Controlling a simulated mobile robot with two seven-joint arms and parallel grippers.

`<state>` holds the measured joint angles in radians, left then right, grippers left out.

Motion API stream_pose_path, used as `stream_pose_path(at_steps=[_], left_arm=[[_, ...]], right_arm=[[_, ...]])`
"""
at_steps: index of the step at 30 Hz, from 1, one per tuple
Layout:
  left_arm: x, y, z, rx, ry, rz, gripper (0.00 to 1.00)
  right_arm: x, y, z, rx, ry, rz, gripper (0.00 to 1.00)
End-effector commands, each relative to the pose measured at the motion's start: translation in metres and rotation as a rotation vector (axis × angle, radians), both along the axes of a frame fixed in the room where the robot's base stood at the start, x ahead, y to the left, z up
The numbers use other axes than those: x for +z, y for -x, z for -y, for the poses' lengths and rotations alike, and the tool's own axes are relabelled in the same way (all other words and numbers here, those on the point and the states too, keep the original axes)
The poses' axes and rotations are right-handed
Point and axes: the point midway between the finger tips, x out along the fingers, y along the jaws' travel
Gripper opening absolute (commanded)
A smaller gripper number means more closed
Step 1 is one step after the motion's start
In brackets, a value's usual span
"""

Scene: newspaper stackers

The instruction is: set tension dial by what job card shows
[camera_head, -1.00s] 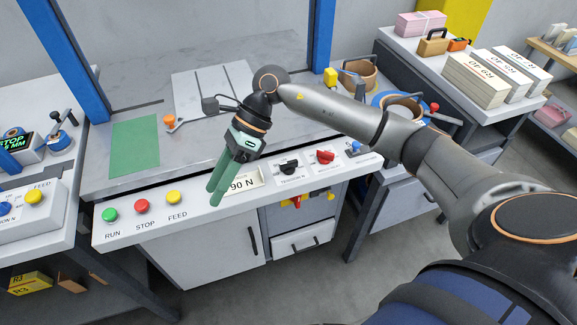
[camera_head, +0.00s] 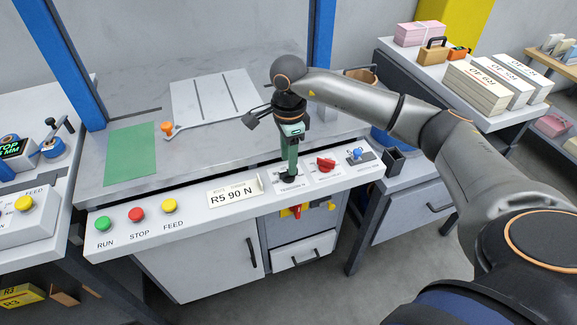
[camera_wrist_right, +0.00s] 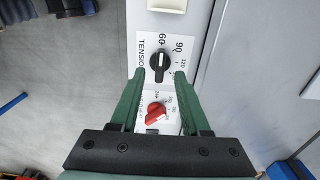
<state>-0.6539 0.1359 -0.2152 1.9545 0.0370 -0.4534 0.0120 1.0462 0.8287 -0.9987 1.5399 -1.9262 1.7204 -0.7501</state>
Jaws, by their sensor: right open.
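The job card (camera_head: 232,193) stands on the front panel and reads R5 90 N. My right gripper (camera_head: 289,178) points down over the tension dial, which it mostly hides in the head view. In the right wrist view the black tension dial (camera_wrist_right: 160,67) sits between the fingertips of my open right gripper (camera_wrist_right: 160,75), with a gap on each side. Its scale shows 60, 90 and 120. The knob's bar looks roughly upright in that view; I cannot tell its exact setting. My left gripper is not in view.
A red knob (camera_head: 326,165) stands right of the tension dial, and also shows in the wrist view (camera_wrist_right: 156,112). A blue-knobbed switch (camera_head: 357,154) is further right. Green (camera_head: 103,223), red (camera_head: 136,215) and yellow (camera_head: 169,206) buttons line the panel's left. A green sheet (camera_head: 130,153) lies behind.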

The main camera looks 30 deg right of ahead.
Motion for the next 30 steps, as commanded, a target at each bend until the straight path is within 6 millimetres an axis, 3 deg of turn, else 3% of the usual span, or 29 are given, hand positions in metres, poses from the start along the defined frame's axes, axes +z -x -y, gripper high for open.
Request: stream_pose_path(at_steps=[6,17,30], left_arm=[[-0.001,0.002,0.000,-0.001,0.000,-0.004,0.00],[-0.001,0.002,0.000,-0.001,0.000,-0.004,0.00],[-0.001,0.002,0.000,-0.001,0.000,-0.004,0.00]], right_arm=[[-0.027,0.000,0.000,0.001,-0.001,-0.001,0.46],[-0.033,0.000,-0.001,0.001,-0.002,0.000,0.46],[-0.032,0.000,-0.001,0.001,-0.002,0.001,0.00]])
